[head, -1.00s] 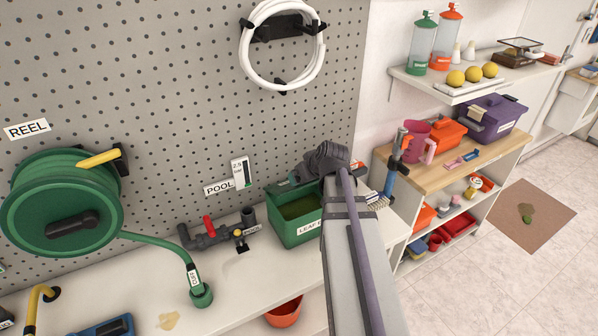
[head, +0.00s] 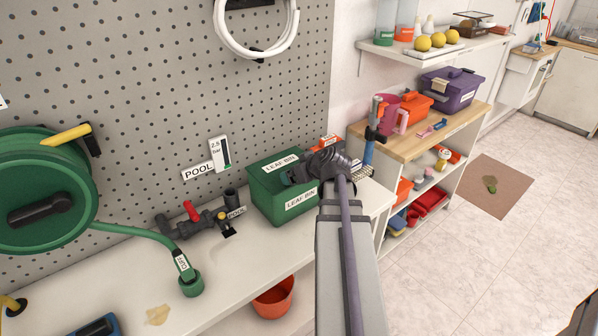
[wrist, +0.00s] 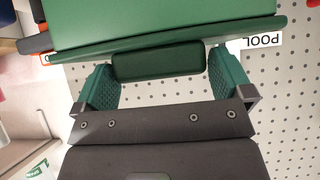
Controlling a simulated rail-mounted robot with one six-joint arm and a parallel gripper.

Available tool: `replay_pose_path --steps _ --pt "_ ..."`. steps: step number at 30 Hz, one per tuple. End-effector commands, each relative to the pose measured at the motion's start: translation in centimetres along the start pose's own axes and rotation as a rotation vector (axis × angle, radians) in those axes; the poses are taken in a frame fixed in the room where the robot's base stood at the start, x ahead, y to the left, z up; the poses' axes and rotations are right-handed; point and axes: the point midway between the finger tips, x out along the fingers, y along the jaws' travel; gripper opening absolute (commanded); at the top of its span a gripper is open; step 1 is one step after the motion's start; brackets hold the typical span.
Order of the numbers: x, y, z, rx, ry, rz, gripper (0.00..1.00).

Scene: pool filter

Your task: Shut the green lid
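The green leaf bin (head: 272,204) stands on the white counter against the pegboard. Its green lid (head: 268,163), labelled LEAF BIN, lies down over the opening in the head view. My gripper (head: 294,176) is at the right side of the lid and partly hides it. In the wrist view my gripper (wrist: 162,85) is open, its two green-padded fingers wide apart. A dark green tab (wrist: 158,62) at the edge of a green panel lies between the fingers, with small gaps on both sides. I cannot tell whether the lid's edge is fully seated.
Pipe valves (head: 205,217) with a red handle stand left of the bin, beside a green hose reel (head: 45,190). A wooden-topped shelf unit (head: 415,139) with a purple box (head: 452,90) stands to the right. An orange bucket (head: 273,298) sits below the counter.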

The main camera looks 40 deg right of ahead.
Motion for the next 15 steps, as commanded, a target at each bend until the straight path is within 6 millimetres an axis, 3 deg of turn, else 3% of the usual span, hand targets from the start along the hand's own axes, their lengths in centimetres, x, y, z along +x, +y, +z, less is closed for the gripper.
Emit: replay_pose_path --steps 8,11,15 --pt "-0.4 0.0 -0.2 0.001 0.001 0.002 1.00" --pt "-2.0 0.0 -0.4 0.002 0.001 0.002 1.00" --pt "-5.7 -0.1 -0.7 0.002 0.001 0.004 1.00"
